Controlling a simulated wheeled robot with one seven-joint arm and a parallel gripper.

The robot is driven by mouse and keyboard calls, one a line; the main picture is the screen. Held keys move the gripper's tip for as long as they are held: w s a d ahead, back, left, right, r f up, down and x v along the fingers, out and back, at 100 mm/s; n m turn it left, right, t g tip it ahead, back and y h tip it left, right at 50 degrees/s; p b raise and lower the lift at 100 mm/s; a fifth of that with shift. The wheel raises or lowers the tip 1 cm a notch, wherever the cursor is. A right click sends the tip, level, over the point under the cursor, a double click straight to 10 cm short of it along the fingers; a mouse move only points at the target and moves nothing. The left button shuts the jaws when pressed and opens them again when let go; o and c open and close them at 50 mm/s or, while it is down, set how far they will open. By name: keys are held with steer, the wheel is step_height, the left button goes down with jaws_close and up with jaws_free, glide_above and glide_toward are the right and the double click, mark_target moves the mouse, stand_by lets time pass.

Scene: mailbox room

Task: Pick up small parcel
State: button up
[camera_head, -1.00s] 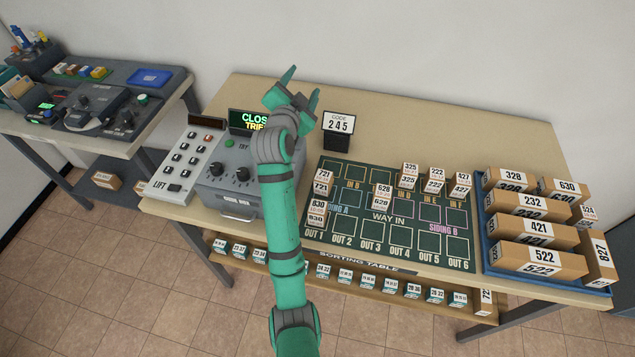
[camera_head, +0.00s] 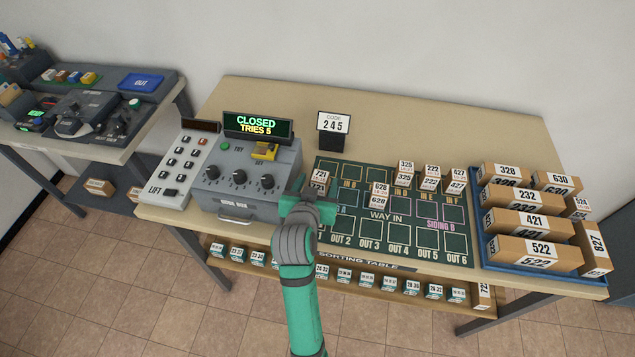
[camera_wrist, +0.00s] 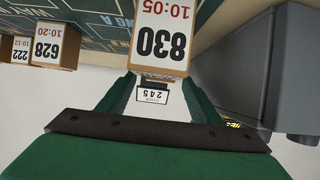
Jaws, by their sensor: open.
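Several small parcels stand on the green sorting board. In the wrist view, the one labelled 830 (camera_wrist: 163,42) is straight ahead, lined up between the two green fingers. My gripper (camera_head: 312,196) is over the left front part of the board, open and empty; its fingers also show in the wrist view (camera_wrist: 162,98).
The grey code box (camera_head: 240,190) with knobs and a "CLOSED TRIES 5" display is close on the gripper's left. A code sign reading 245 (camera_head: 334,124) stands behind the board. A blue tray (camera_head: 484,240) of larger parcels is at right. The back of the table is clear.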

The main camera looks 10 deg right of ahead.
mark_target(322, 171)
steer(key=shift+x, duration=3.8)
steer(key=c, duration=1.3)
steer(key=shift+o, duration=0.2)
steer(key=shift+s, duration=0.1)
steer(key=shift+r, duration=0.2)
